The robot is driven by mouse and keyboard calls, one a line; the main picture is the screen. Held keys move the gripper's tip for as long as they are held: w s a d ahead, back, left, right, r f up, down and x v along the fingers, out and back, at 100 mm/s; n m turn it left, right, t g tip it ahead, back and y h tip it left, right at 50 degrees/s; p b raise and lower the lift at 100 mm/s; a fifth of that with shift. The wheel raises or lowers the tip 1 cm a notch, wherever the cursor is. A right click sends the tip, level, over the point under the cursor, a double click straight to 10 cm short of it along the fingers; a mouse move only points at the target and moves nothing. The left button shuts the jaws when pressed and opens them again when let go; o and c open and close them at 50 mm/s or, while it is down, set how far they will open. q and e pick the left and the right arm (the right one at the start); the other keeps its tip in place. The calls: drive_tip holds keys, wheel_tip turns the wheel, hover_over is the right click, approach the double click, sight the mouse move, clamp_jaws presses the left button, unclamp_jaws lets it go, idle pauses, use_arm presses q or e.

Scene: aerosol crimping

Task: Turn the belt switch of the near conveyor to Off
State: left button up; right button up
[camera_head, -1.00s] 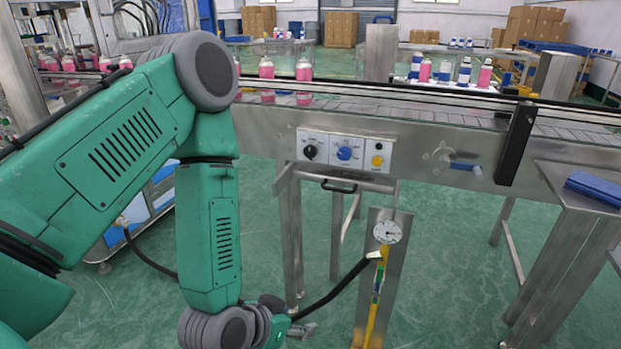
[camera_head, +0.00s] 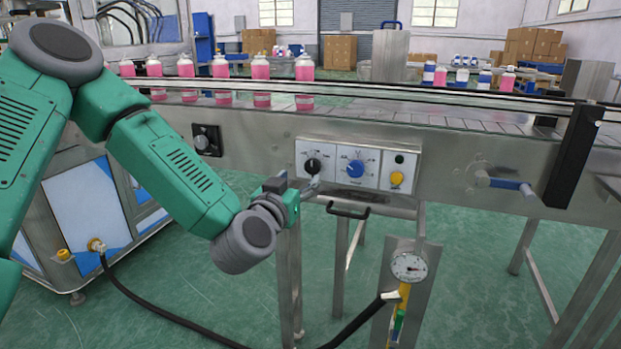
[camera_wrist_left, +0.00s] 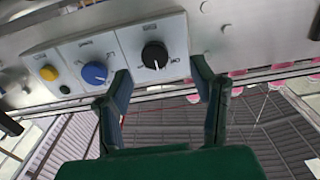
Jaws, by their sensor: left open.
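The near conveyor (camera_head: 450,150) carries a pale control panel (camera_head: 333,172) with a black rotary knob (camera_head: 312,165) at its left end, a blue knob (camera_head: 355,169) in the middle and a yellow button (camera_head: 396,178) at the right. My left gripper (camera_head: 302,184) is just below and left of the black knob. In the left wrist view, upside down, the open left gripper (camera_wrist_left: 161,75) has its fingers apart with the black knob (camera_wrist_left: 155,55) ahead between them, seemingly untouched. A white mark shows on the knob; its label is too small to read. My right gripper is not in view.
A black handle (camera_head: 347,210) projects below the panel, and a gauge post (camera_head: 409,268) stands beneath. Pink bottles (camera_head: 261,70) stand on the belt. A blue-handled valve (camera_head: 510,185) is at the right.

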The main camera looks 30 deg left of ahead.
sight(312, 169)
use_arm(q)
drive_tip(key=x, duration=0.3)
drive_tip(key=shift+w+a+f+b, duration=0.1)
drive_tip(key=shift+w+a+b, duration=0.15)
drive_tip(key=shift+a+b, duration=0.1)
drive_tip(key=shift+w+d, duration=0.25)
drive_tip(key=shift+w, duration=0.25)
drive_tip(key=shift+w+d, duration=0.25)
drive_tip(key=shift+w, duration=0.3)
drive_tip(key=shift+w+d+r+b, duration=0.25)
drive_tip(key=shift+w+r+b, duration=0.05)
drive_tip(key=shift+w+r, duration=0.1)
drive_tip(key=shift+a+f, duration=0.25)
drive_tip(key=shift+a, duration=0.5)
drive_tip(key=c, duration=0.6)
drive_tip(key=shift+w+f, duration=0.1)
clamp_jaws()
drive_tip(key=shift+d, duration=0.45)
drive_tip(key=c, duration=0.6)
unclamp_jaws()
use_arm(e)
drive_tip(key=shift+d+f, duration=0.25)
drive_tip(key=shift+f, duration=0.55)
